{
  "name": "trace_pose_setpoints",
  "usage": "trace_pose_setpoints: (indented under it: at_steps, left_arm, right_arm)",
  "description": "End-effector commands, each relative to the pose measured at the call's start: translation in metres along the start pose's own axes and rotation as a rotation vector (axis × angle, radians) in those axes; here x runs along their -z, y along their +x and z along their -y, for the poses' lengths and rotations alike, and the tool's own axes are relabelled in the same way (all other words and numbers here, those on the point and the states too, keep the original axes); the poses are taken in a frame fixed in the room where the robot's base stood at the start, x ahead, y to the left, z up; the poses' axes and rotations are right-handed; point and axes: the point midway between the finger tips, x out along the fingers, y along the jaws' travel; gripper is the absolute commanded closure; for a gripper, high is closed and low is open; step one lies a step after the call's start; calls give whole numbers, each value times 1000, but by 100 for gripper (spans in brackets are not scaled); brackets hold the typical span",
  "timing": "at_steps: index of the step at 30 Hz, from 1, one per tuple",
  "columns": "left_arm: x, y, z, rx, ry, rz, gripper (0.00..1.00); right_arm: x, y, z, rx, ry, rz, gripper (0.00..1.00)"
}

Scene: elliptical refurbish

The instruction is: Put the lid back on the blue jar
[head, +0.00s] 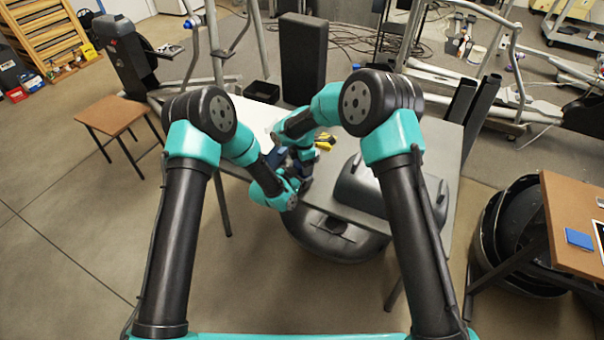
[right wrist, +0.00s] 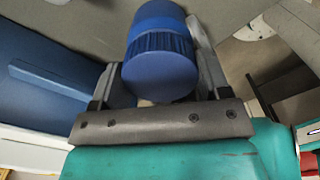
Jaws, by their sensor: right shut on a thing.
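In the right wrist view, a blue round piece with a ribbed band (right wrist: 160,45) sits between the fingers of my right gripper (right wrist: 158,85), which is shut on it. A smooth, flat round end faces the camera.
The grey table (head: 345,213) carries a dark rounded casing (head: 365,185) on the right and a yellow-handled tool (head: 325,140) behind the grippers. A tall black box (head: 303,60) stands behind. A large blue surface (right wrist: 50,85) fills the left of the wrist view.

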Motion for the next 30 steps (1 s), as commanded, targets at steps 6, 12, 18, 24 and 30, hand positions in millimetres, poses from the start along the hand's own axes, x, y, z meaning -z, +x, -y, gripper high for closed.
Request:
trace_pose_setpoints:
  at_steps: [6,12,18,24,30]
  left_arm:
    - [0,0,0,-1,1,0,92]
    - [0,0,0,-1,1,0,92]
    - [0,0,0,-1,0,0,92]
    - [0,0,0,-1,0,0,92]
    - [0,0,0,-1,0,0,92]
  right_arm:
    - [0,0,0,-2,-2,0,23]
    - [0,0,0,-1,-2,0,4]
    - [0,0,0,-1,-2,0,4]
    - [0,-12,-1,-2,-2,1,4]
    - [0,-35,-1,-2,-3,1,4]
